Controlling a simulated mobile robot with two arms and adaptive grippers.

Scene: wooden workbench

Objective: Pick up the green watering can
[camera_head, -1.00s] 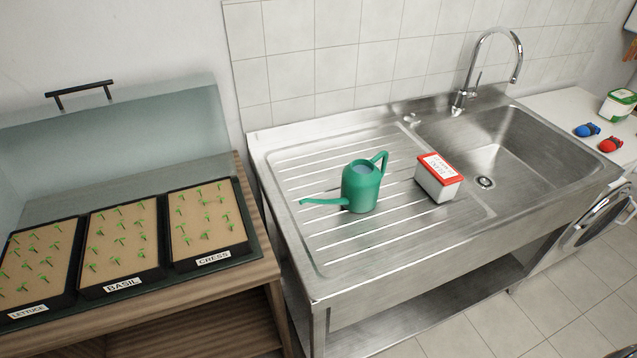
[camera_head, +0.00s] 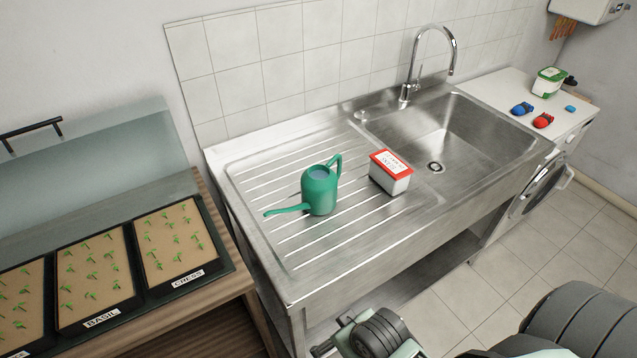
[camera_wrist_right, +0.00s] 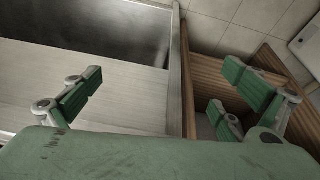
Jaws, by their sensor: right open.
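The green watering can (camera_head: 319,191) stands upright on the ribbed steel drainboard (camera_head: 262,178). Its spout points left and its handle is at the upper right. My right gripper (camera_head: 335,335) is partly in view at the bottom of the head view, in front of the sink unit and well apart from the can. In the right wrist view its fingers (camera_wrist_right: 163,98) are spread wide with nothing between them. The can is not seen in that view. My left gripper is not in view.
A white box with a red lid (camera_head: 391,172) stands just right of the can. The sink basin (camera_head: 445,135) and tap (camera_head: 410,88) are beyond it. Seedling trays (camera_head: 175,245) sit on the wooden bench at left. The drainboard's front part is clear.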

